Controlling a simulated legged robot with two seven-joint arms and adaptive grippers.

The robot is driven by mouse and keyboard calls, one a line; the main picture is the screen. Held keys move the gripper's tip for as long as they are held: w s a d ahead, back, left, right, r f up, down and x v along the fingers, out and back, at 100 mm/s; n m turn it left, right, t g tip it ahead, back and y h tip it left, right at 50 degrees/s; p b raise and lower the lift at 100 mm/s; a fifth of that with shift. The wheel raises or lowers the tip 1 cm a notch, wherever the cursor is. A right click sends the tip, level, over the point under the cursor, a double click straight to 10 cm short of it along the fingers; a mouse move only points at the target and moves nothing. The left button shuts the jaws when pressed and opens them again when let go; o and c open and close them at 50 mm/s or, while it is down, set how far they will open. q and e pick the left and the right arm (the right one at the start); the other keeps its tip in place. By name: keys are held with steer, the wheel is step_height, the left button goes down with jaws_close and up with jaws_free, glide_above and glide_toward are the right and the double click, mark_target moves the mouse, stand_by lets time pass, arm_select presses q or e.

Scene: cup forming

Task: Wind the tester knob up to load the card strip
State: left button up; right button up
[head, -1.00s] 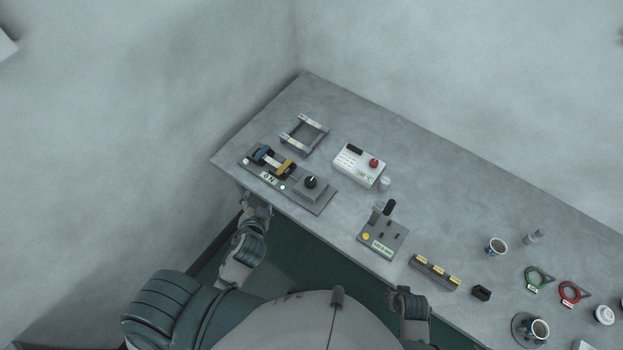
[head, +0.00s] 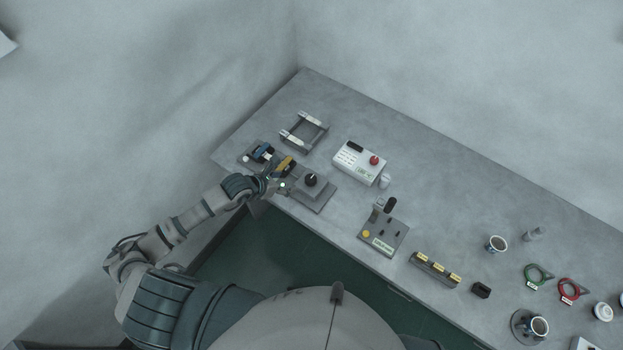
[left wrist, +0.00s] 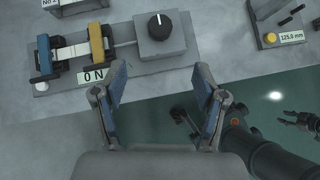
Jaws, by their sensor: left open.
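The tester (head: 322,203) lies along the near left edge of the table. Its black knob (head: 311,180) sits on a grey block; in the left wrist view the knob (left wrist: 159,26) has its white mark pointing up. A pale card strip (left wrist: 70,52) spans the blue clamp (left wrist: 44,42) and the yellow clamp (left wrist: 96,40). The display (left wrist: 93,76) reads 0 N. My left gripper (head: 276,184) is open and empty over the tester's front, left of the knob and apart from it. A small dark gripper, apparently my right one (left wrist: 300,120), shows at right in the wrist view.
A frame (head: 304,131) stands behind the tester. A white box with a red button (head: 374,160) and a 125.0 mm gauge (head: 383,236) stand to the right. A block with yellow labels (head: 435,270) and cups (head: 497,245) lie further right. The table's back is clear.

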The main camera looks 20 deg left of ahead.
mark_target(310, 179)
arm_select(q)
steer(key=x, duration=1.5)
steer(key=shift+w+d+f+p, duration=0.1)
steer(key=shift+d+f+p, duration=0.15)
steer(key=shift+p, duration=0.15)
steer(key=shift+w+d+f, duration=0.15)
steer(key=shift+w+f, duration=0.2)
steer(key=shift+f, duration=0.1)
steer(key=shift+a, duration=0.25)
steer(key=c, duration=0.6)
steer(key=shift+d, duration=0.2)
steer(key=c, duration=0.6)
